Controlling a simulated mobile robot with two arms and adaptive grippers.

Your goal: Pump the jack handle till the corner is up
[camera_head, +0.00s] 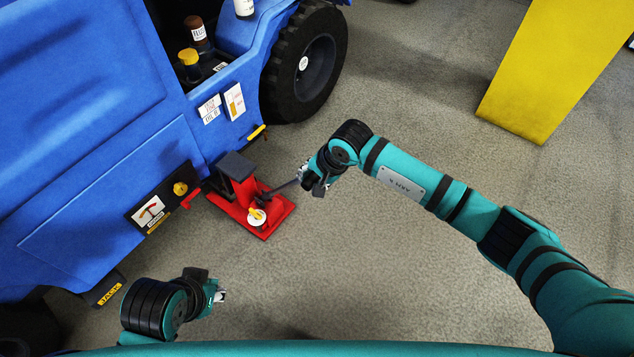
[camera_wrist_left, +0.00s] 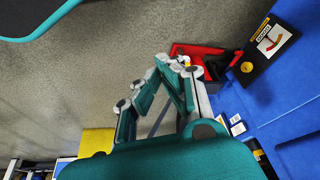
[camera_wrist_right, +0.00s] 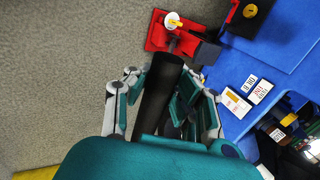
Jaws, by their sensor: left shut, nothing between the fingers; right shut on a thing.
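The red jack (camera_head: 249,207) stands on the floor against the side of the blue vehicle (camera_head: 110,190), its dark top block under the vehicle's edge. A white release knob with a yellow pointer (camera_head: 257,216) sits on its base. The dark jack handle (camera_head: 283,186) sticks out to the right, and it fills the middle of the right wrist view (camera_wrist_right: 158,95). My right gripper (camera_head: 306,180) is shut on the handle's outer end. My left gripper (camera_head: 220,296) is shut and empty, low over the floor in front of the jack; the left wrist view shows its fingers together (camera_wrist_left: 180,62).
A black wheel (camera_head: 305,65) stands behind the jack. A yellow ramp-like block (camera_head: 550,65) lies at the upper right. Bottles (camera_head: 192,62) stand in a recess of the vehicle. The grey floor (camera_head: 400,270) between is clear.

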